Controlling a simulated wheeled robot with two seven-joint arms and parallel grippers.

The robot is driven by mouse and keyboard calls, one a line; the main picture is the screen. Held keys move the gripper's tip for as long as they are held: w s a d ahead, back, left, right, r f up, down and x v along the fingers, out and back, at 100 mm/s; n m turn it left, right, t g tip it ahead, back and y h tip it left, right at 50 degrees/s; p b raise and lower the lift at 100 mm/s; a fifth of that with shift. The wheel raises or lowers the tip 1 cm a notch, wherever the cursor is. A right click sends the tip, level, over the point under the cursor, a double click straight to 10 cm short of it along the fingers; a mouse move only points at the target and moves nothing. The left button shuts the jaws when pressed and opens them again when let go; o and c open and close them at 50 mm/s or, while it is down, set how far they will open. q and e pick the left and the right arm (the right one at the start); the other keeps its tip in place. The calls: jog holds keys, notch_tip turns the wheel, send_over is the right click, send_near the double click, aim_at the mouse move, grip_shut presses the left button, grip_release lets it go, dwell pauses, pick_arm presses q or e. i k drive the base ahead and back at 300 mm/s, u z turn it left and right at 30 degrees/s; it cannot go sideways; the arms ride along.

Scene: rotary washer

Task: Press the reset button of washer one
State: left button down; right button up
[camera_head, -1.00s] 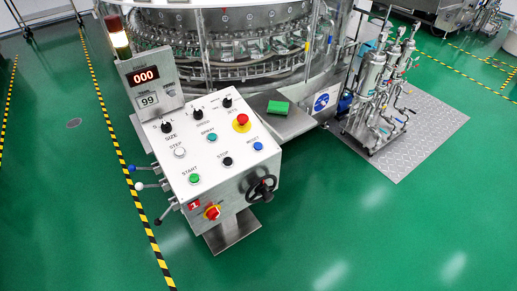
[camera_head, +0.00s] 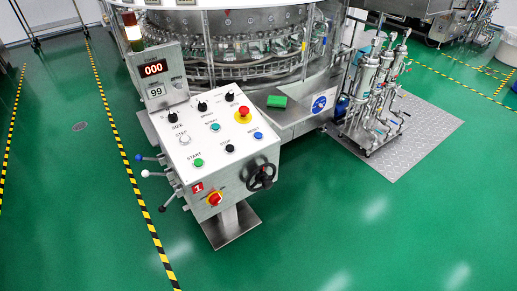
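The control panel (camera_head: 215,160) of the washer stands at centre left, its sloped white top facing me. A "1" label (camera_head: 197,188) is on its front. The blue reset button (camera_head: 258,136) is at the right side of the top, under the word RESET. A black stop button (camera_head: 230,149) and a green start button (camera_head: 198,163) lie to its left. A red emergency knob (camera_head: 243,112) is above it. The round washer (camera_head: 240,45) stands behind the panel. Neither of my grippers is in view.
A black handwheel (camera_head: 262,177) sticks out of the panel's front right, and levers (camera_head: 150,173) stick out on the left. A pump skid (camera_head: 375,100) stands at right. The green floor in front is clear.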

aim_at(257, 135)
jog(key=k, duration=0.1)
jog(key=z, duration=0.7)
jog(key=i, duration=2.1)
jog(key=u, duration=2.4)
